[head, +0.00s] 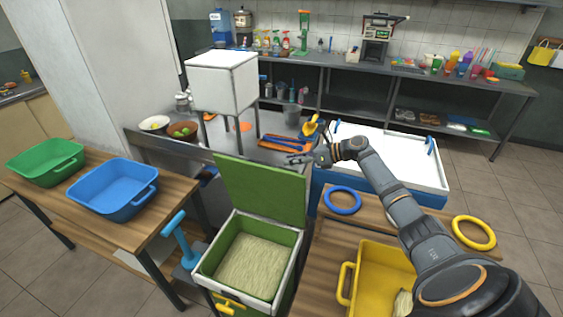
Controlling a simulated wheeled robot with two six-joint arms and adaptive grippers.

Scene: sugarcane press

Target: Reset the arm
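My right arm (395,195) reaches in from the lower right toward the middle of the picture. Its gripper (298,157) is small and dark in this view, in front of the steel counter and above the far edge of the open green lid (262,190). Whether its fingers are open or shut is too small to tell, and I see nothing clearly held in it. A yellow object (311,126) shows just behind and above the gripper; I cannot tell whether they touch. My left arm and gripper are not in view.
Below the lid stands a green-rimmed bin (250,262) of pale fibre. A yellow tub (378,275) and a blue ring (342,200) lie on the right wooden table; a yellow ring (474,232) is near its right edge. Blue (113,188) and green (45,161) tubs stand left. A white box (222,80) stands behind.

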